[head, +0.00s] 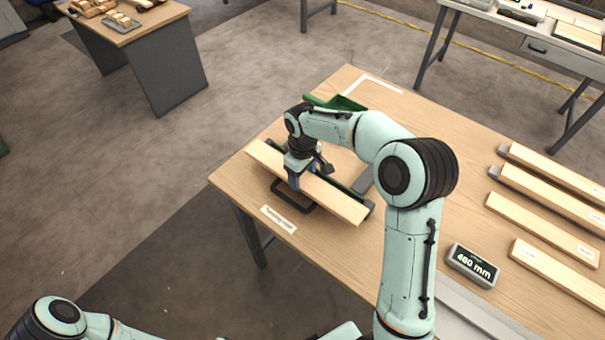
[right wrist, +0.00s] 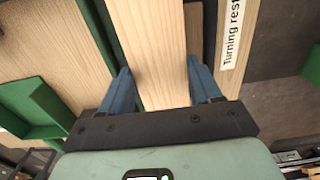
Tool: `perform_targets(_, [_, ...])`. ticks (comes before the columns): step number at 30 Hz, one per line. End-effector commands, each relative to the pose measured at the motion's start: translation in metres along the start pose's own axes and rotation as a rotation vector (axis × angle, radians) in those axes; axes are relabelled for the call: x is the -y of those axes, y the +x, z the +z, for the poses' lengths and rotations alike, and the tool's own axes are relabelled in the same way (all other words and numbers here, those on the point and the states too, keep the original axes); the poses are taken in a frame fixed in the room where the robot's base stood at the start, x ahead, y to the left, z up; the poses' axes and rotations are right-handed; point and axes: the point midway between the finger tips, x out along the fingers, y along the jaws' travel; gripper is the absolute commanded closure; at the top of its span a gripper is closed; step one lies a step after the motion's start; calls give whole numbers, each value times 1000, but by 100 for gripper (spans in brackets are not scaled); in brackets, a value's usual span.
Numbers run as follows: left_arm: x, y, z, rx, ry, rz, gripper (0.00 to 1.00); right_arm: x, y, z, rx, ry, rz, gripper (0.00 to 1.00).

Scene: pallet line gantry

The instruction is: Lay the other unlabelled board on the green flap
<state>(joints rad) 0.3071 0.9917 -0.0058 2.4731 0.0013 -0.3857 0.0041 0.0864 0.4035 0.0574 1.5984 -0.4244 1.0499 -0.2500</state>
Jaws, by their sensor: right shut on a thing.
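My right gripper (head: 294,182) is shut on a pale wooden board (head: 338,204) near the front left of the table. In the right wrist view the board (right wrist: 150,45) runs between the two blue fingers (right wrist: 165,88) and shows no label on its visible face. A dark green strip (head: 264,144) shows along the board's far side; whether the board touches it I cannot tell. A green angled piece (head: 340,102) lies farther back, partly behind my arm, and shows in the right wrist view (right wrist: 32,105). My left gripper is out of view.
A "Turning rest" label (head: 278,219) and a dark bracket (head: 292,200) are at the table's (head: 235,185) front edge. Several boards (head: 540,227) lie at the right, some with small labels. A "480 mm" block (head: 472,265) sits near them. Another bench (head: 160,55) stands back left.

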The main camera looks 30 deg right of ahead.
Motion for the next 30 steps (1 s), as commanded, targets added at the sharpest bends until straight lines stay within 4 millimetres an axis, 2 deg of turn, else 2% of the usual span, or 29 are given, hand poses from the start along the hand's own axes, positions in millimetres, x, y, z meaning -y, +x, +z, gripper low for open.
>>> perform_targets(9, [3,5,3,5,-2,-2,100,0,10,0,-1,0,0,74])
perform_targets(10, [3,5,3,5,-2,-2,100,0,10,0,0,0,0,33])
perform_targets(12, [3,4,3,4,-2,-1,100,0,10,0,-1,0,0,11])
perform_targets(23, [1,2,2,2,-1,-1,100,0,5,0,-1,0,1,11])
perform_targets(26, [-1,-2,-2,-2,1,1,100,-1,-7,-1,-4,0,2,11])
perform_targets(30, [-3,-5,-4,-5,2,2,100,-1,-35,-1,-6,0,3,11])
